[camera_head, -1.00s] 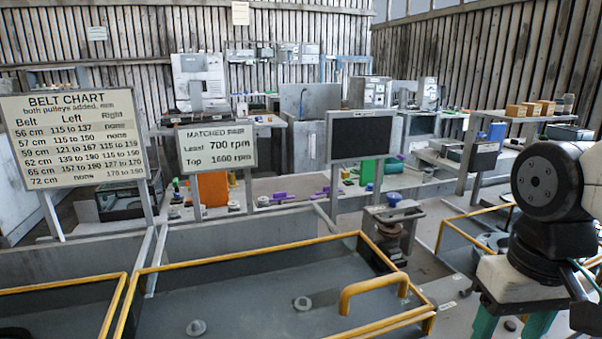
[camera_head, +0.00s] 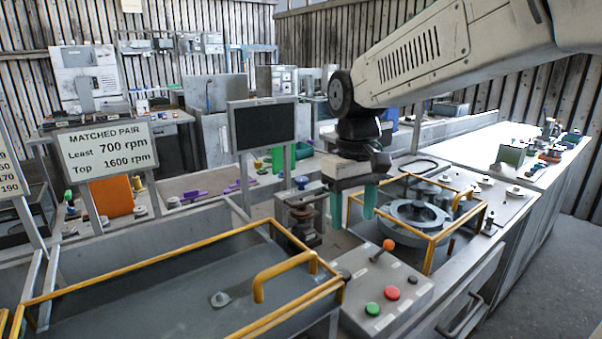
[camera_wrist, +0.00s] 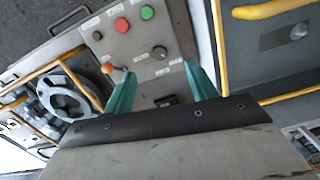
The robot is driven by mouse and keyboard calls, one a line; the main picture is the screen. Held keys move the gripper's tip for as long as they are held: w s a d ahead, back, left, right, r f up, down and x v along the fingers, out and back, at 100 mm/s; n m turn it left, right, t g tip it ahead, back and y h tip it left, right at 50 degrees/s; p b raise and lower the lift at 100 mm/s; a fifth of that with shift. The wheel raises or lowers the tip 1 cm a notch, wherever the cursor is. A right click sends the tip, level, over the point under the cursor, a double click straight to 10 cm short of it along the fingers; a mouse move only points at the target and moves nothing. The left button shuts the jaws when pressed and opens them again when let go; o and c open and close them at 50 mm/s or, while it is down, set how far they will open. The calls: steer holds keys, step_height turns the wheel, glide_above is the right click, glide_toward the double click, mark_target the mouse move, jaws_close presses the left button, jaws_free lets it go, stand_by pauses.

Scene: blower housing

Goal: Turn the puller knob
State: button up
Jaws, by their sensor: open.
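A blue knob (camera_head: 302,182) tops a small metal fixture (camera_head: 299,216) in the middle of the head view; it may be the puller. My gripper (camera_head: 352,203) has two teal fingers pointing down, apart and empty. In that view it is just right of the blue knob, touching nothing that I can see. In the wrist view my gripper (camera_wrist: 160,68) is open above a grey control box (camera_wrist: 132,45). That box carries a black knob (camera_wrist: 159,52), red and green buttons and an orange-tipped lever (camera_wrist: 108,68). The blue knob is not clear in the wrist view.
A yellow-railed bay with a round grey housing (camera_head: 415,216) is right of my gripper. A yellow-railed tray (camera_head: 170,292) with a yellow handle (camera_head: 282,272) is at front left. A dark screen (camera_head: 264,127) stands behind the fixture. The floor at right is clear.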

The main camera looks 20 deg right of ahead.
mark_target(301, 178)
steer(key=w+n, duration=0.2)
steer(key=w, duration=0.6)
steer(key=w+a+r+n, duration=0.1)
steer(key=w+n, duration=0.1)
steer(key=w, duration=0.6)
steer(key=w+r+n, duration=0.1)
steer(key=w+n, duration=0.1)
steer(key=w, duration=0.7)
steer(key=shift+a, duration=0.25)
steer(key=r+n, duration=0.1)
steer(key=w+r+n+t, duration=0.1)
steer(key=r, duration=0.1)
steer(key=shift+r, duration=0.2)
steer(key=shift+f+n, duration=0.3)
steer(key=shift+f, duration=0.2)
step_height(301, 178, down, 7)
steer(key=shift+s+f, duration=0.1)
steer(key=shift+c, duration=0.4)
steer(key=c, duration=0.9)
